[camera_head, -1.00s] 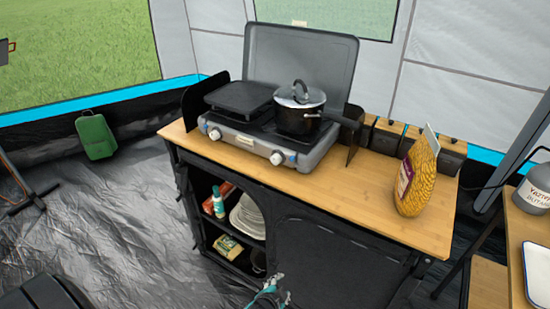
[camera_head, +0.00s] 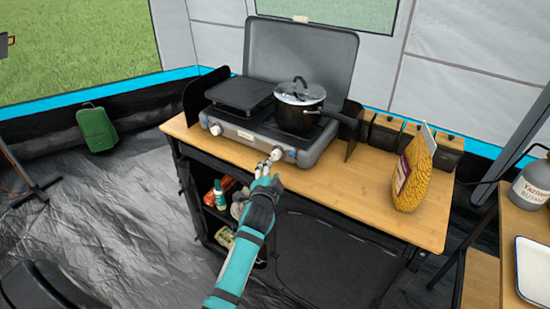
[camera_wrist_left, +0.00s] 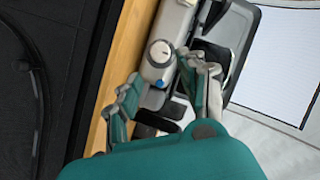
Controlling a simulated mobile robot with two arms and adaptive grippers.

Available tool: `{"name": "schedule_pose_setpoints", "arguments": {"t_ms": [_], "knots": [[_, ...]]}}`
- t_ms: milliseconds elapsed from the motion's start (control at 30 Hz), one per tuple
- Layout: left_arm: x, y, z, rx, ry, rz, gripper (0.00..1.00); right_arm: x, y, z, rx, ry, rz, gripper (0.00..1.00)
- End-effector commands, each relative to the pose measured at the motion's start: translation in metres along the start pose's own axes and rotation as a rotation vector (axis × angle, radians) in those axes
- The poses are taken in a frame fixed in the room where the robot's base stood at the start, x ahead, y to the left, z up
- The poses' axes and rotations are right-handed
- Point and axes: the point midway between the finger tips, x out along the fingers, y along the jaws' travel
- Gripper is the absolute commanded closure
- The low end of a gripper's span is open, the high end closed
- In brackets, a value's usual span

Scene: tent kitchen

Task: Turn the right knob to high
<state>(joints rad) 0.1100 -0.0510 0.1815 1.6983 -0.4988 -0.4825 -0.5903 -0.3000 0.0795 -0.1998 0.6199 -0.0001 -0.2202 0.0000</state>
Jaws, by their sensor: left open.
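The grey camping stove (camera_head: 240,138) stands on the wooden counter with its lid up. Its right knob (camera_head: 277,154) is on the front panel, with a blue mark beside it; the left knob (camera_head: 216,130) is at the panel's other end. My left gripper (camera_head: 268,167) is open just in front of the right knob. In the left wrist view a round white and grey knob (camera_wrist_left: 160,52) shows ahead of and between the spread fingers of the left gripper (camera_wrist_left: 166,82). I cannot tell whether a finger touches it. My right gripper is out of view.
A lidded black pot (camera_head: 300,108) stands on the right burner, its handle pointing right. A griddle (camera_head: 240,94) covers the left burner. A yellow pasta bag (camera_head: 414,175) stands at the counter's right. The counter (camera_head: 335,185) between stove and bag is clear.

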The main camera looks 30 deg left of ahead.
Motion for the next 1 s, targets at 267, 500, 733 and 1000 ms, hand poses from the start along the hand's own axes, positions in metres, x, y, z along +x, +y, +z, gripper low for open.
{"name": "schedule_pose_setpoints", "arguments": {"t_ms": [267, 500, 733, 1000], "knots": [[0.058, -0.001, -0.001, -0.001, 0.0, 0.0, 0.58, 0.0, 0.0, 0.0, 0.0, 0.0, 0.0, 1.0], [0.082, 0.0, 0.0, 0.0, -0.001, 0.0, 0.58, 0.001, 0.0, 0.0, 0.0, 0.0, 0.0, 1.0], [0.086, 0.0, 0.0, 0.0, 0.0, 0.0, 0.58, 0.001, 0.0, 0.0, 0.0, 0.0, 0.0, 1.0], [0.086, 0.0, 0.0, 0.0, 0.0, 0.001, 0.77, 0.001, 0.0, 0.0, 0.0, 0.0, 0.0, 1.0]]}}
